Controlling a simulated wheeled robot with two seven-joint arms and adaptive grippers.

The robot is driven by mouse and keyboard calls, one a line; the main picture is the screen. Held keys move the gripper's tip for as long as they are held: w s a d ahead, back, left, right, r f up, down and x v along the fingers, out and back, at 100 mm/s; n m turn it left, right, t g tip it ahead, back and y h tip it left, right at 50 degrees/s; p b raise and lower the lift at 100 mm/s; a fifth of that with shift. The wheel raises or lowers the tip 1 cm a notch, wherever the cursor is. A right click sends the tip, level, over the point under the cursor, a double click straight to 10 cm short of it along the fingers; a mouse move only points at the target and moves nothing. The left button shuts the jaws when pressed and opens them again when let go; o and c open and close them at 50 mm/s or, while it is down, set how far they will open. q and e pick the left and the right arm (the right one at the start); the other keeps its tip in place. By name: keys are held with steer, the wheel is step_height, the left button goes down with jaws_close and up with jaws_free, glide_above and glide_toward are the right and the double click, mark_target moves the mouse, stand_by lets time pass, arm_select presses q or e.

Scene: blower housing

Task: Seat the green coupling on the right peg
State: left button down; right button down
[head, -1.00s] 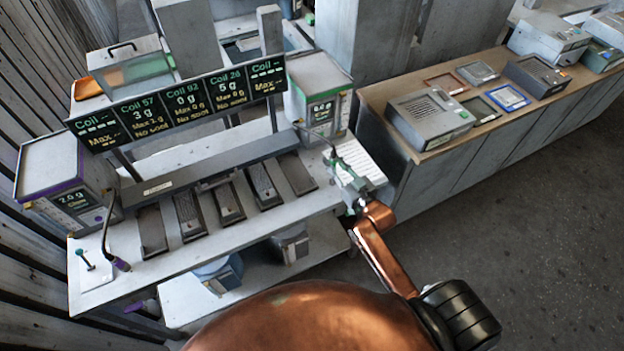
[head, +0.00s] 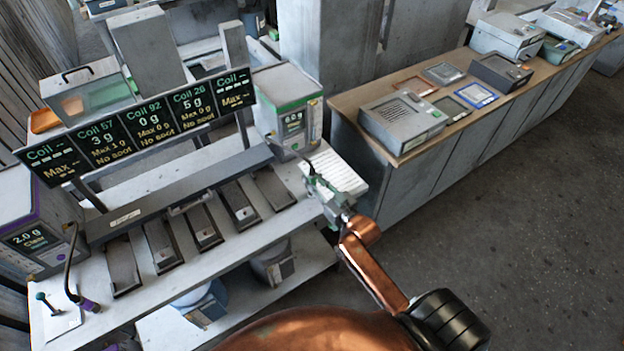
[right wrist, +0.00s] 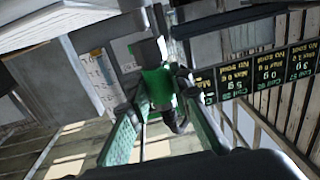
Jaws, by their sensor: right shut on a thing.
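My right gripper (head: 328,198) is at the right end of the bench, over or beside a white sheet. It is shut on the green coupling (right wrist: 158,88), which shows between the fingers in the right wrist view. In the head view the gripper mostly covers the coupling. A dark hose runs from near the green-banded box (head: 290,112) towards the gripper. I cannot make out the right peg; the gripper and arm may hide it. At the left end, a teal-tipped peg (head: 42,298) stands on a white plate, with a purple coupling (head: 88,305) beside it. My left gripper is not in view.
The bench (head: 215,262) carries a row of dark trays below a display board (head: 145,125). A purple-banded box (head: 38,225) stands at the left. A wooden-topped counter (head: 375,98) with grey devices is at the right. Bare floor lies in front of it.

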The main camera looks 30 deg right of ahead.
steer(key=shift+f+b, duration=0.75)
steer(key=shift+f, duration=0.6)
steer(key=c, duration=1.7)
jaws_free()
steer(key=shift+o, duration=0.2)
steer(key=shift+s, duration=0.1)
steer(key=s, duration=1.1)
steer(key=shift+s+d, duration=0.4)
steer(key=shift+d, duration=0.05)
